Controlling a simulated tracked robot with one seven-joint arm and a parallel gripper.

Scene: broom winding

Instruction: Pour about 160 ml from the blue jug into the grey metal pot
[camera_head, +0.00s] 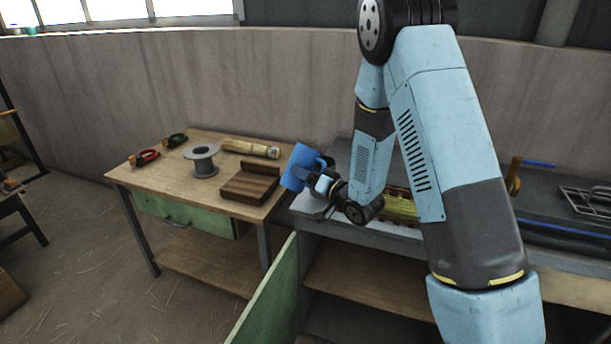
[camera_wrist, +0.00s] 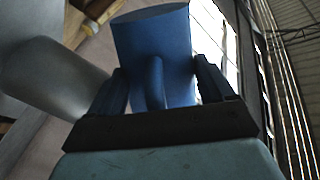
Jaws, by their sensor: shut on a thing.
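The blue jug (camera_head: 301,166) is held out at the end of my arm, above the gap between the wooden table and the grey bench; it looks tilted. In the wrist view the jug (camera_wrist: 153,40) stands between the two dark fingers of my gripper (camera_wrist: 160,80), with its handle toward the palm. My gripper (camera_head: 317,179) is shut on it. A grey metal cylinder, which looks like the pot (camera_wrist: 65,80), is beside the jug at the left of the wrist view. I cannot make out the pot in the head view. The liquid inside is not visible.
A green cabinet door (camera_head: 270,300) hangs open below. My arm hides part of the bench.

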